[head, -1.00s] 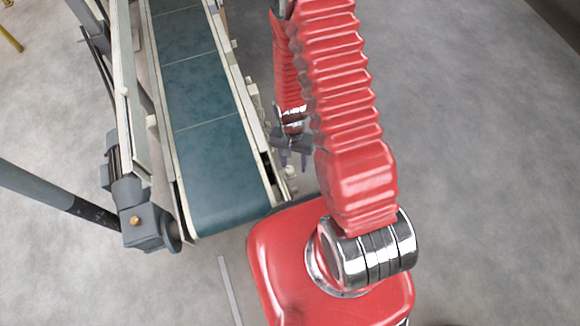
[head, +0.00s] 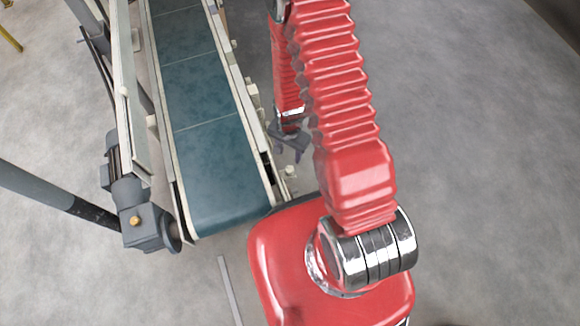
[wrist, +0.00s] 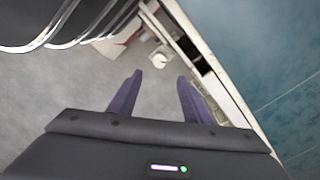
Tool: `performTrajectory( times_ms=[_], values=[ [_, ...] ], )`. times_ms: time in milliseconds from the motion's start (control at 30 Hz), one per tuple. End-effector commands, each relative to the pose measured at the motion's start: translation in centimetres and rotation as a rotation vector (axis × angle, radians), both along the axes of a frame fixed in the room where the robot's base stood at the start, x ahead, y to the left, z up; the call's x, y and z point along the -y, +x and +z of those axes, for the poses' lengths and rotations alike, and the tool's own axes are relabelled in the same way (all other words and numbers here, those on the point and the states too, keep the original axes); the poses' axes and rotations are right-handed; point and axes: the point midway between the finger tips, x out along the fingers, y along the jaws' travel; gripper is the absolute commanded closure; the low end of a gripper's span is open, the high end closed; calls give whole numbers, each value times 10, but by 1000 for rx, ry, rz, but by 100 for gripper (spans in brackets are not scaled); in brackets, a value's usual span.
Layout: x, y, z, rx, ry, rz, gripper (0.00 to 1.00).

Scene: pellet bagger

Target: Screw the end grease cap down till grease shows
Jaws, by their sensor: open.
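The conveyor (head: 212,130) has a teal belt and pale side rails. A small pale rounded fitting (head: 290,172) stands at the near right end of its frame, probably the end grease cap. In the wrist view a pale round piece (wrist: 160,60) beside the rail looks like the same fitting, just beyond my fingertips. My gripper (head: 290,153) is open and empty, fingers down, right of the conveyor's side rail. Its two dark purple fingers also show in the wrist view (wrist: 160,79), apart from the fitting. I cannot make out any grease.
A grey motor and gearbox (head: 140,224) sits at the conveyor's left near end. Several pale fittings (head: 253,92) line the right rail. A dark post (head: 50,190) crosses the left side. The grey floor (head: 480,150) to the right is clear.

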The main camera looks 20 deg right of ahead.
Motion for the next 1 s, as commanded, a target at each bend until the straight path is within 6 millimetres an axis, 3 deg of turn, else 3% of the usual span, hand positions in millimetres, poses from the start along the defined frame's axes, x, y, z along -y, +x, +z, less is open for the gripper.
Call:
performTrajectory(
  times_ms=[1000],
  values=[
    [0,-2,-103,-3,0,0,55]
  ],
)
